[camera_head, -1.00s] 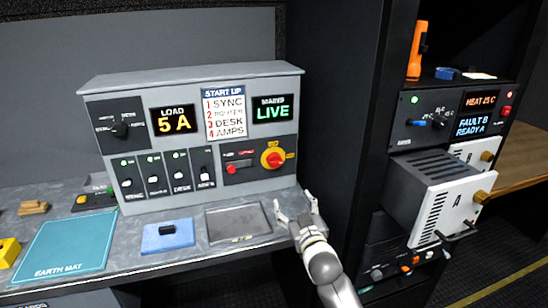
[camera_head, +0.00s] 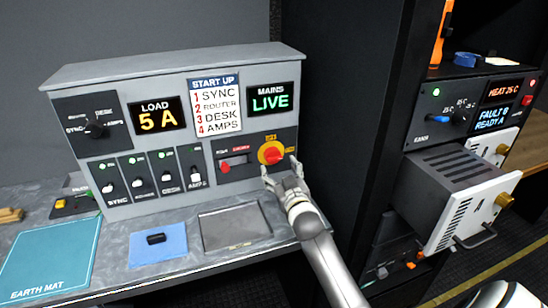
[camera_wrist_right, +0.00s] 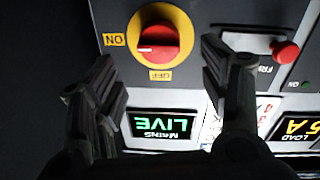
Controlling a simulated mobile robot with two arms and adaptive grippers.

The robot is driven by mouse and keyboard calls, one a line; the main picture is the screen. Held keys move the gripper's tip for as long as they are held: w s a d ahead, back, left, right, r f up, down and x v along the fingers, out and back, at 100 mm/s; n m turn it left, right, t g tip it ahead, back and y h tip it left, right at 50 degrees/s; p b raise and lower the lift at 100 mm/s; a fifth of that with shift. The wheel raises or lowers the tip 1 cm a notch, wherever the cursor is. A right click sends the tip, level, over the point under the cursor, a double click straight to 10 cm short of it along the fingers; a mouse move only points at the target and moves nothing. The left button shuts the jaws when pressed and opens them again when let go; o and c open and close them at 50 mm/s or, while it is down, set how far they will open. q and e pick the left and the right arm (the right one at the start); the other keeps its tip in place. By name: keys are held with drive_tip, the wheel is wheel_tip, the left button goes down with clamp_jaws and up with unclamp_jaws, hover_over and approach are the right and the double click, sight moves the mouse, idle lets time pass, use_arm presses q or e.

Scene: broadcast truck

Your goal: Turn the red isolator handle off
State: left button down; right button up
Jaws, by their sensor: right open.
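The red isolator handle (camera_head: 271,153) sits on a round yellow plate on the grey panel, at the lower right of the console. In the right wrist view the handle (camera_wrist_right: 158,42) is seen upside down, with its white mark pointing toward the ON label (camera_wrist_right: 114,40). The OFF label (camera_wrist_right: 160,75) is on another side of the plate. My right gripper (camera_head: 281,172) is open just in front of and below the handle. In the wrist view its fingers (camera_wrist_right: 160,82) are spread either side of the handle, apparently not touching it. My left gripper is out of view.
The mains display (camera_head: 270,101) reads LIVE and the load display (camera_head: 157,115) reads 5 A. A small red switch (camera_head: 234,162) is left of the isolator. A grey tray (camera_head: 234,224) lies on the bench below. A dark rack stands to the right, with a unit (camera_head: 455,195) pulled out.

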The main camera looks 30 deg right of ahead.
sight(274, 160)
drive_tip(key=x, duration=0.5)
drive_tip(key=shift+w+f, duration=0.1)
drive_tip(key=shift+w+d+p, duration=0.15)
drive_tip(key=shift+w+p, duration=0.15)
drive_tip(key=shift+w+d, duration=0.1)
drive_tip(key=shift+w, duration=0.3)
drive_tip(key=shift+c, duration=0.2)
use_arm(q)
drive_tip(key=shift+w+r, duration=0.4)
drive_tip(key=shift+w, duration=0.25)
use_arm(e)
drive_tip(key=c, duration=1)
